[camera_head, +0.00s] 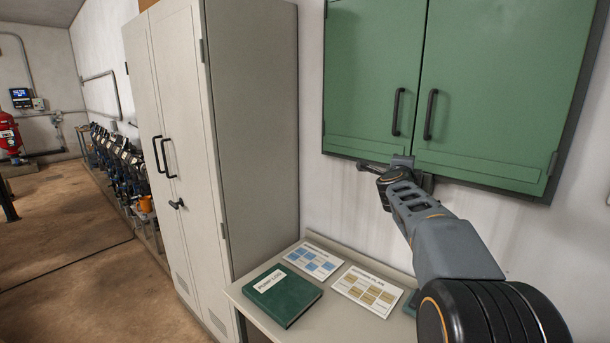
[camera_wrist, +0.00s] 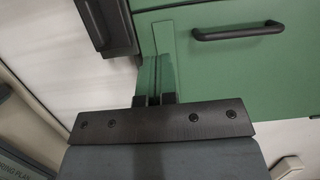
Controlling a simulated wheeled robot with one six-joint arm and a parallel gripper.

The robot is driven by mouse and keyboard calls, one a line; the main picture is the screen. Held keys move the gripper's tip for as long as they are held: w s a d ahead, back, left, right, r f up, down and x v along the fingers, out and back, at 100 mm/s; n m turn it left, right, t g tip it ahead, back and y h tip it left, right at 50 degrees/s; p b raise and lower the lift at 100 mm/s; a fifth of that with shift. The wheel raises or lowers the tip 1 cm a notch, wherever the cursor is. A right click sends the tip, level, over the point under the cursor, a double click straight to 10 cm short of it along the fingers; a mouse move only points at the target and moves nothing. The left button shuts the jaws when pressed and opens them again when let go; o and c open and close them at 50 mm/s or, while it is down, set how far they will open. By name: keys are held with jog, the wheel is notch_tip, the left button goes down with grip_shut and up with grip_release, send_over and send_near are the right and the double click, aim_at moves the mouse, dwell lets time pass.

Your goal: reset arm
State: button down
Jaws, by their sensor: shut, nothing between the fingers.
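My gripper (camera_head: 402,165) is at the end of my arm, just below the lower edge of the green wall cabinet (camera_head: 480,90) in the head view. In the wrist view, the two dark fingertips of my gripper (camera_wrist: 154,100) are close together with nothing held between them. The green cabinet surface (camera_wrist: 220,75) lies just beyond them. Whether the fingers touch the cabinet cannot be told. Both cabinet doors look closed, and the black door handles (camera_head: 398,112) are above my gripper; one handle (camera_wrist: 240,32) also shows in the wrist view.
A small shelf (camera_head: 240,297) below holds a green book (camera_head: 284,296) and two printed cards (camera_head: 367,291). A tall beige cabinet (camera_head: 250,130) stands to the left. Farther left are a row of pipework (camera_head: 120,165), a red tank (camera_head: 9,135) and open floor.

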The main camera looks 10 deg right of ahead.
jog(key=s+a+f+n+g+y, duration=0.2)
jog(key=s+a+f+n+y, duration=0.2)
jog(key=a+f+n+y, duration=0.75)
jog(key=s+a+f+n+g, duration=0.3)
jog(key=s+f+n, duration=0.1)
jog(key=s, duration=0.5)
jog(key=s+a+f+n+g, duration=0.2)
jog(key=s+a+f+n, duration=0.1)
jog(key=s, duration=0.6)
jog(key=s+a+f+n+g+h, duration=0.1)
jog(key=s+a+f+n+g, duration=0.2)
jog(key=s+f+n, duration=0.3)
jog(key=shift+s+f+g, duration=0.2)
jog(key=shift+s+g, duration=0.1)
jog(key=shift+s, duration=1.8)
